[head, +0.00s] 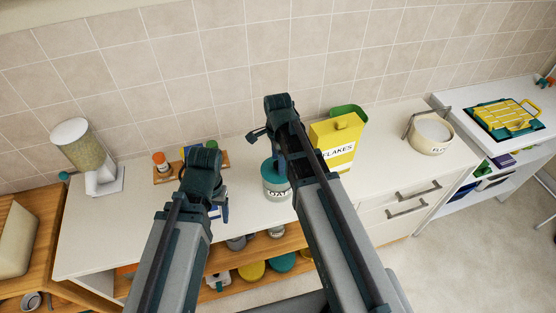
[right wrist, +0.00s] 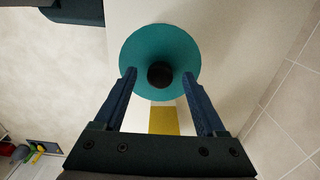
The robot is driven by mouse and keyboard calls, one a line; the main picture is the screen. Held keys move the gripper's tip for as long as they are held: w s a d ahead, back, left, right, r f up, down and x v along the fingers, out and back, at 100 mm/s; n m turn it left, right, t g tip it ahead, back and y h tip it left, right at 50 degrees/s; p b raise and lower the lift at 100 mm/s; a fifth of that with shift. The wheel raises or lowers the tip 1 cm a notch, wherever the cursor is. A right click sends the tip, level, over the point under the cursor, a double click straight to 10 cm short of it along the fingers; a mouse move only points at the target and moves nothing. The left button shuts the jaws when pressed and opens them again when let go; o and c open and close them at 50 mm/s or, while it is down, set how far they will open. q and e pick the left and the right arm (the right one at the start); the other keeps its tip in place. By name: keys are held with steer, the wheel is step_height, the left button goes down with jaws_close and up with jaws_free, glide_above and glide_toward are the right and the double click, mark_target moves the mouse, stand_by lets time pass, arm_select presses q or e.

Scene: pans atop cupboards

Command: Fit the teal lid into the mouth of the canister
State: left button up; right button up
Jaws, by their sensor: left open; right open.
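The canister (head: 277,192), pale with dark lettering partly hidden by my right arm, stands on the white counter. The teal lid (head: 268,172) is at its top in the head view; I cannot tell whether it is fully seated. In the right wrist view the lid (right wrist: 160,45) is a round teal disc with a dark knob (right wrist: 160,75). My right gripper (head: 279,165) is above the lid and open, its fingers (right wrist: 158,78) on either side of the knob, apparently apart from it. My left gripper (head: 223,210) is open and empty left of the canister, over the counter's front.
A yellow FLAKES box (head: 336,145) stands close to the right of my right arm, with a green item behind it. A wooden tray (head: 166,176) with small jars is at left, beside a grain dispenser (head: 85,150).

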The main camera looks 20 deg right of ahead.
step_height(320, 180, up, 14)
steer(key=p, duration=1.3)
steer(key=shift+p, duration=0.4)
steer(key=shift+f, duration=0.15)
steer(key=s+a+f+n+b, duration=0.5)
steer(key=s+f+n+b, duration=0.2)
steer(key=f+n+b, duration=0.2)
steer(key=s+a+f+n+h+b, duration=0.1)
steer(key=s+a+f+n+b, duration=0.4)
steer(key=f+n+b, duration=0.5)
steer(key=shift+s+a+n, duration=0.25)
steer(key=shift+s+n, duration=0.9)
steer(key=shift+n, duration=0.05)
steer(key=shift+f, duration=0.1)
